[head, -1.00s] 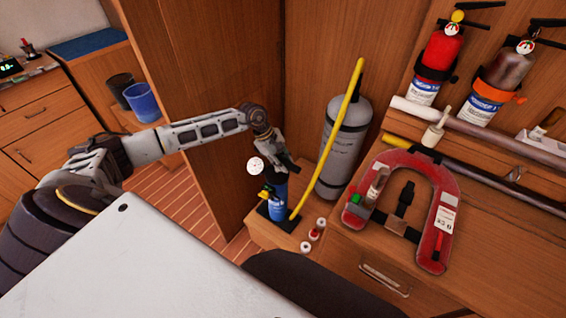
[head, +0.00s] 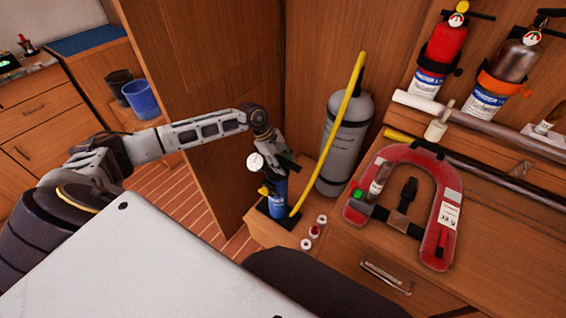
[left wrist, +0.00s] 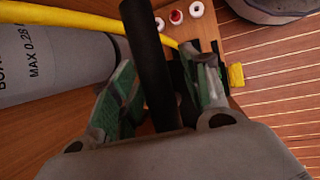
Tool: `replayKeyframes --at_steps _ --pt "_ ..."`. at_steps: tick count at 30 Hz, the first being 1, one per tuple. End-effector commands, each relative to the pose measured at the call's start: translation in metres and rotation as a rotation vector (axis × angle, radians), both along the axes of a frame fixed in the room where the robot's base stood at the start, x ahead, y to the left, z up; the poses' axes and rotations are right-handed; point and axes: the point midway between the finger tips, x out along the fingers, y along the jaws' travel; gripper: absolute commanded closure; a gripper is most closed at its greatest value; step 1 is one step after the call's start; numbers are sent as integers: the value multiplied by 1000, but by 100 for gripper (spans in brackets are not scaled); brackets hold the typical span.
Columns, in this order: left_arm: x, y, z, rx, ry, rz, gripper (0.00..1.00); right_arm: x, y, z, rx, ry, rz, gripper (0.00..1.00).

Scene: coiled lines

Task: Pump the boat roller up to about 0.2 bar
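The boat roller (head: 346,140) is a grey upright cylinder standing by the wooden wall; in the left wrist view its side (left wrist: 48,62) shows "MAX 0.28". A yellow hose (head: 334,137) runs from the pump's foot to the roller's top. The small blue pump (head: 278,200) stands on a black base beside the roller. Its white round gauge (head: 255,162) is too small to read. My left gripper (head: 282,158) is at the pump's top. In the left wrist view its fingers (left wrist: 162,95) close around the black pump handle (left wrist: 148,45). My right gripper is out of view.
Small white and red rings (head: 314,232) lie right of the pump. A red horseshoe-shaped device (head: 440,212) lies on the worktop to the right. Fire extinguishers (head: 437,50) hang on the wall behind. A blue bucket (head: 141,98) stands left, beyond a wooden panel.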

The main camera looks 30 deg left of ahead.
Motion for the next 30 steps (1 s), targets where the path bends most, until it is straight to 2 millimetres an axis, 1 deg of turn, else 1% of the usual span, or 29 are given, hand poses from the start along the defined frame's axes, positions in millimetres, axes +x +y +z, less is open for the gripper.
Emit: replayKeyframes --at_steps 4,6,10,14,20,30 --pt "0 0 1 0 -2 0 54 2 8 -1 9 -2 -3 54" --pt "1 0 2 0 -2 0 54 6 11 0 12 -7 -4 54" --pt "1 1 4 0 -3 0 54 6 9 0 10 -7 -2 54" --pt "0 4 11 0 -4 1 54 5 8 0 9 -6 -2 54" --pt "-3 13 29 1 -3 0 54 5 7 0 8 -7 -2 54" --pt "-11 32 74 1 -4 1 54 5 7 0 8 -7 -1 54"
